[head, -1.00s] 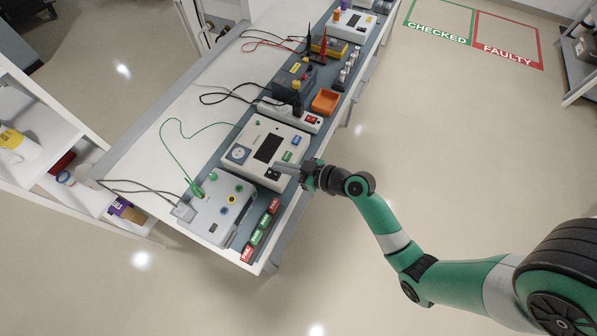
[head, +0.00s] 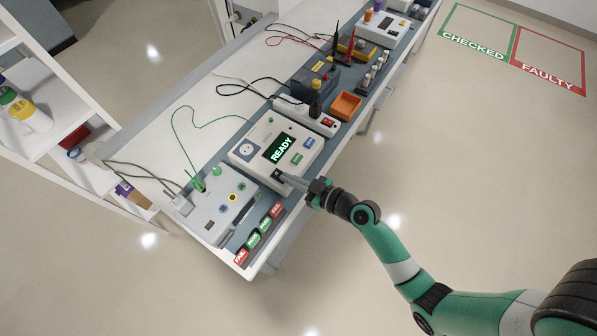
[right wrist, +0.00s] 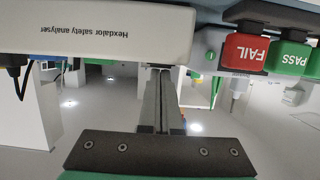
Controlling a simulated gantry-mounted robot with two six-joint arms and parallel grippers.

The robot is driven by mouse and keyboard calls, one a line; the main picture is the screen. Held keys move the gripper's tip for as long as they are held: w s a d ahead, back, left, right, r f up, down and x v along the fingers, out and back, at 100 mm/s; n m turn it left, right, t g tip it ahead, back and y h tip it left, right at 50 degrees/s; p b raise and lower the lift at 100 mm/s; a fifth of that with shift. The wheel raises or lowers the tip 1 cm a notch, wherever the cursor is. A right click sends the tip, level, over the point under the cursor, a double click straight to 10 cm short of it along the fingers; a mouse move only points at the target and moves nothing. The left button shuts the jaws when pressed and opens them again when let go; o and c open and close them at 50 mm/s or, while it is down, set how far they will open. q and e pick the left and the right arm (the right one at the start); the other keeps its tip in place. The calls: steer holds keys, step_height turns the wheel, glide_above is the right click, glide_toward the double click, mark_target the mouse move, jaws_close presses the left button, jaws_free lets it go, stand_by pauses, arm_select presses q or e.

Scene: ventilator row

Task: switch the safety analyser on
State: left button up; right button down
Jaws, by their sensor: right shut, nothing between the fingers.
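The safety analyser (head: 262,158) is a white box on the bench in the head view, with a lit display (head: 281,148) reading READY in green. A round socket and blue and green buttons are on its top. A small black switch (head: 278,174) sits at its near corner. My right gripper (head: 286,178) is shut and empty, its tips right by this switch; whether they touch it I cannot tell. In the right wrist view the analyser's front (right wrist: 90,35) appears upside down with its name label, and my shut fingers (right wrist: 160,85) reach towards its edge. My left gripper is not in view.
A grey-white unit (head: 215,208) with sockets and a green lead stands left of the analyser. Red and green FAIL and PASS blocks (head: 259,232) line the bench's near edge. Behind are a power strip (head: 307,116) and an orange tray (head: 345,106).

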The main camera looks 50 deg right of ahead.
steer(key=shift+s+d+p, duration=0.1)
steer(key=shift+d+p, duration=0.6)
steer(key=shift+p, duration=0.05)
steer(key=shift+a+f, duration=0.1)
steer(key=shift+a, duration=0.55)
steer(key=shift+d+r+p, duration=0.1)
steer(key=shift+r+p, duration=0.25)
steer(key=shift+r, duration=0.1)
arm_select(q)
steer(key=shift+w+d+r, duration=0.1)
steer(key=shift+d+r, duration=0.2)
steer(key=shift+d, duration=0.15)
arm_select(e)
steer(key=r+v, duration=0.1)
steer(key=v, duration=1)
steer(key=shift+d, duration=0.2)
steer(key=shift+r, duration=0.1)
